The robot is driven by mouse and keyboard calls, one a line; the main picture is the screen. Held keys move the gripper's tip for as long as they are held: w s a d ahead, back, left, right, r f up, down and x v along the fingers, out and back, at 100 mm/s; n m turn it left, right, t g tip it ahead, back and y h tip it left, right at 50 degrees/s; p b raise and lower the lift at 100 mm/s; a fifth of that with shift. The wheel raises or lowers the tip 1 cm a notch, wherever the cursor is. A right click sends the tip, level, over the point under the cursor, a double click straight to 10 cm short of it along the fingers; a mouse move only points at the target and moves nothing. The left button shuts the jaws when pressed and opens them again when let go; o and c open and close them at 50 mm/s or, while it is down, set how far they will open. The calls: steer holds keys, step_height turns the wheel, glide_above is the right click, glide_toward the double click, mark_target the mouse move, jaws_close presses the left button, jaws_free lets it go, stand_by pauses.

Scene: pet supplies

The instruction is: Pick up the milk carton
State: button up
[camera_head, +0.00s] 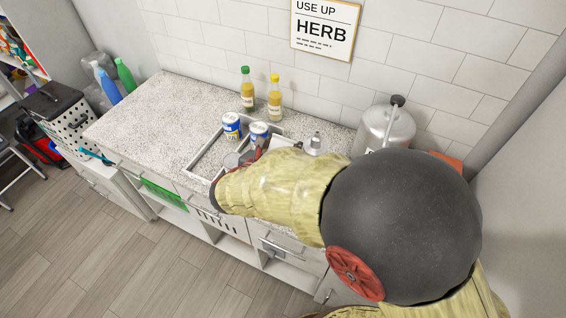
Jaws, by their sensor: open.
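My arm reaches over the counter from the right. My gripper (246,158) is at the arm's far end, small and partly hidden, and it is open. It is low over the grey-framed tray (205,157), close to a blue-and-white can (259,131). A second blue-and-white can (231,126) stands just left of that can. I cannot make out a milk carton for certain. A small white shape (283,141) shows beside the right can, largely covered by my arm, and I cannot tell what it is.
Two bottles with green (247,88) and yellow (274,97) caps stand behind the tray. A metal canister (384,127) stands at the back right. The speckled counter (160,115) is clear on the left. A tiled wall closes the back.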

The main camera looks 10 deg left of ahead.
steer(key=c, duration=0.3)
steer(key=c, duration=1.1)
jaws_close()
steer(key=shift+w+r, duration=0.1)
steer(key=shift+r, duration=0.05)
